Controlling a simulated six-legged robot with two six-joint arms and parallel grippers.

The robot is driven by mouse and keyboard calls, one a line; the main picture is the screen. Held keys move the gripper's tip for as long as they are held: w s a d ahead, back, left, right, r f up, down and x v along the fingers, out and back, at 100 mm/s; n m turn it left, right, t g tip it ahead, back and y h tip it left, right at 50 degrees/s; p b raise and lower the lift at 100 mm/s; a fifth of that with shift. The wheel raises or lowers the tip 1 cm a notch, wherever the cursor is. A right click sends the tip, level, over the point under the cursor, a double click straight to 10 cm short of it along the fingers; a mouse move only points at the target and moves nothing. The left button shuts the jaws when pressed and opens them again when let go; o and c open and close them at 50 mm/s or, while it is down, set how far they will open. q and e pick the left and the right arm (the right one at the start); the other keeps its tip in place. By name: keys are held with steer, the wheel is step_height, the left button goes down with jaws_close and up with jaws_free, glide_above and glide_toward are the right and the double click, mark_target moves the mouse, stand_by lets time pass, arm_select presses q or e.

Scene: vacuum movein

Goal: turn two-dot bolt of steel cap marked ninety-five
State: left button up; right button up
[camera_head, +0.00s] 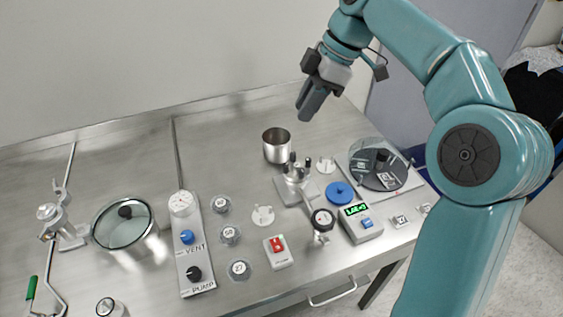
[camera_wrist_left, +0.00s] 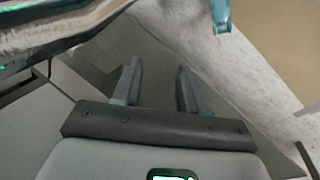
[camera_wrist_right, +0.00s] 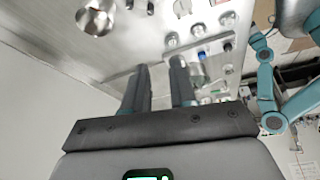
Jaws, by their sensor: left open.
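Round caps with pale number labels stand in a column mid-bench: an upper cap (camera_head: 220,204), a middle cap (camera_head: 230,234) and a lower cap (camera_head: 239,268) that seems to read 27. A steel cap with a white label (camera_head: 107,306) stands at the front left edge, its number too small to read. I cannot make out ninety-five or any two-dot bolt. My right gripper (camera_head: 305,112) is above the back of the bench, empty; its slightly parted fingers show in the right wrist view (camera_wrist_right: 160,72). My left gripper (camera_wrist_left: 158,72) is open and empty, outside the head view.
A steel cup (camera_head: 276,146), a glass-lidded pot (camera_head: 123,224), a vent and pump panel (camera_head: 188,245), a red switch (camera_head: 279,252), a blue disc (camera_head: 340,193) and a green-display box (camera_head: 361,222) crowd the bench. The back left of the bench is clear.

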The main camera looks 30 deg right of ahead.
steer(key=d+f+m, duration=0.1)
steer(key=d+f, duration=0.1)
steer(key=b, duration=0.3)
glide_toward(286, 164)
steer(key=x, duration=0.8)
steer(key=shift+f, duration=0.35)
arm_select(q)
steer(key=f, duration=0.3)
steer(key=shift+a, duration=0.3)
arm_select(e)
steer(key=shift+a, duration=0.1)
arm_select(q)
steer(key=shift+f, duration=0.1)
arm_select(e)
steer(key=shift+w, duration=0.1)
